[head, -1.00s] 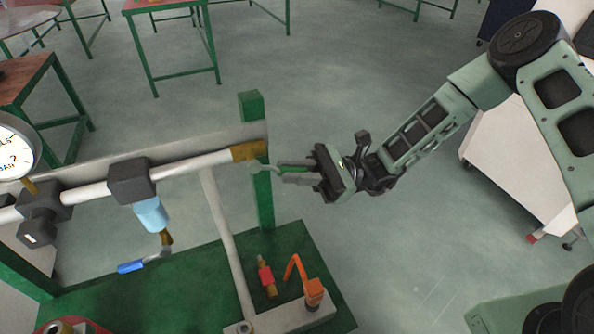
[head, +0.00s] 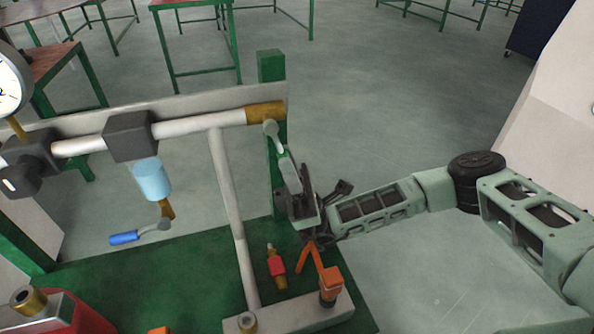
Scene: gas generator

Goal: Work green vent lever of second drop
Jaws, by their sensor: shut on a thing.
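The green vent lever (head: 283,150) is at the right end of the pipe, below the brass end fitting (head: 265,112). Its grey pivot end (head: 270,129) shows at the top and the lever points down and slightly right. My gripper (head: 289,172) is shut on the lever's lower part from below, beside the green upright post. The fingers hide most of the green handle.
A blue-handled lever (head: 125,238) hangs below a light blue cylinder (head: 152,180) at left.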

